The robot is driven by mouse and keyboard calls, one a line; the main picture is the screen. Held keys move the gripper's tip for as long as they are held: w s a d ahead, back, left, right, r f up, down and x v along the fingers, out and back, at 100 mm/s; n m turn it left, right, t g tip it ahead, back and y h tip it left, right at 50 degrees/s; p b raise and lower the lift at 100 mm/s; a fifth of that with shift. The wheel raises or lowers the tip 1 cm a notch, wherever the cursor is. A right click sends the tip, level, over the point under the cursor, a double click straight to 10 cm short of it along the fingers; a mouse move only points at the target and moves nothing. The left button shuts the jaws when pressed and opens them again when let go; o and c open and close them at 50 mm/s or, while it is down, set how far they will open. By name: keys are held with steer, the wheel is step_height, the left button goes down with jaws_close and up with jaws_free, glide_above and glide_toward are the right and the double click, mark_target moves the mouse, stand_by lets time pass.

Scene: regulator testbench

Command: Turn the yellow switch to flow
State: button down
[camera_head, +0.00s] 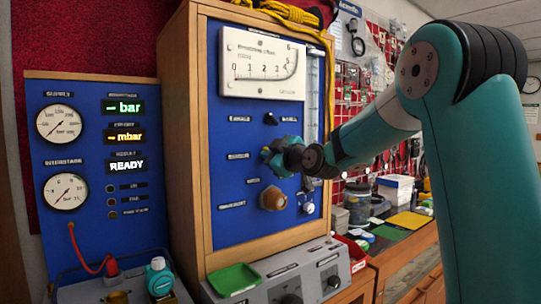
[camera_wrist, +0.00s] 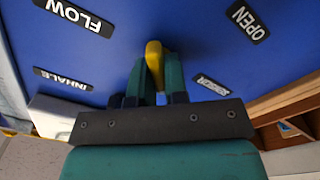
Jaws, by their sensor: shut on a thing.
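The yellow switch (camera_wrist: 154,64) shows in the wrist view between the two green fingers of my gripper (camera_wrist: 155,78), against the blue panel. My gripper is shut on it. The FLOW label (camera_wrist: 74,16) is at the upper left of the wrist view and the OPEN label (camera_wrist: 247,20) at the upper right; both appear turned over. In the head view, my gripper (camera_head: 279,156) is at the blue panel (camera_head: 228,130) of the wooden cabinet and hides the switch. I cannot tell exactly which label the switch points to.
A black knob (camera_head: 270,118) sits above my gripper and a brown round knob (camera_head: 272,198) below it. A large gauge (camera_head: 262,66) tops the panel. A grey box with knobs (camera_head: 295,272) and a green tray (camera_head: 234,279) stand below. A second gauge panel (camera_head: 92,175) is at the left.

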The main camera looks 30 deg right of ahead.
steer(key=shift+m+b, duration=0.3)
steer(key=shift+m, duration=0.1)
steer(key=m+b, duration=0.2)
steer(key=m, duration=0.1)
steer(key=shift+d+f+m+b, duration=0.1)
steer(key=shift+m+b, duration=0.2)
steer(key=shift+m, duration=0.1)
steer(key=m+b, duration=0.1)
steer(key=m, duration=0.3)
steer(key=shift+d+m+b, duration=0.1)
steer(key=shift+m+b, duration=0.2)
steer(key=shift+b, duration=0.05)
steer(key=m, duration=0.4)
steer(key=shift+d+b, duration=0.1)
steer(key=shift+b, duration=0.25)
steer(key=shift+m, duration=2.2)
steer(key=shift+d, duration=0.1)
steer(key=c, duration=1.1)
jaws_free()
steer(key=shift+c, duration=0.2)
